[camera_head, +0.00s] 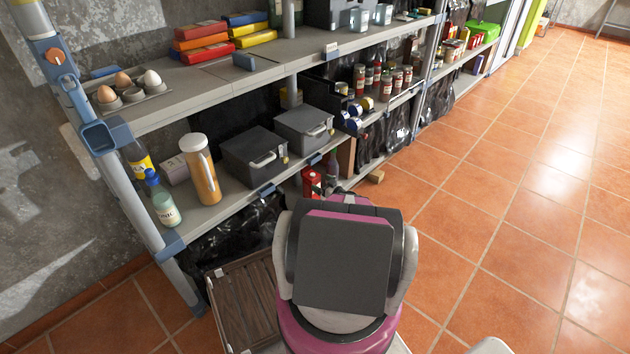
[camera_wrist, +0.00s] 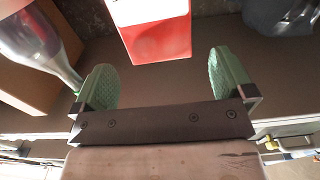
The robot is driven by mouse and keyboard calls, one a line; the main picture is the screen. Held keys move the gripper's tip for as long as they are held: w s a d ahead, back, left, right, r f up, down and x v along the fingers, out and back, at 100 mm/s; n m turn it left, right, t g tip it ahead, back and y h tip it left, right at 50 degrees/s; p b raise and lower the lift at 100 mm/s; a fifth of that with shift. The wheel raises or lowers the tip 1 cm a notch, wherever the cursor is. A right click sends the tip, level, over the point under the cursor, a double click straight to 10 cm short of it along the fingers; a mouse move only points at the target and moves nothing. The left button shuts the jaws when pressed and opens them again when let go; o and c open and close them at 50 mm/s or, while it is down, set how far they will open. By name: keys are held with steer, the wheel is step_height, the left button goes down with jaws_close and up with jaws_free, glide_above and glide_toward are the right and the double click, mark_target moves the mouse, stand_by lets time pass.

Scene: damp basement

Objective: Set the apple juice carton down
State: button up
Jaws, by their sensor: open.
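The apple juice carton, seemingly the red and white box (camera_wrist: 157,32), is ahead of my gripper (camera_wrist: 164,64) in the wrist view. Its near end lies between the two green-padded fingertips, with a gap on both sides. My gripper is open and holds nothing. In the head view a red carton (camera_head: 312,182) shows at the lower shelf level, just beyond my arm, and seems to be the same one. My arm hides the gripper there. The carton's far end is cut off in the wrist view.
A clear bottle (camera_wrist: 38,38) and a brown cardboard box (camera_wrist: 62,62) are close on the left in the wrist view. A dark object (camera_wrist: 282,14) is at the upper right. Grey drawer boxes (camera_head: 255,153) stand on the shelf above. The tiled floor (camera_head: 520,220) at right is clear.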

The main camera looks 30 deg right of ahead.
steer(key=shift+v, duration=2.3)
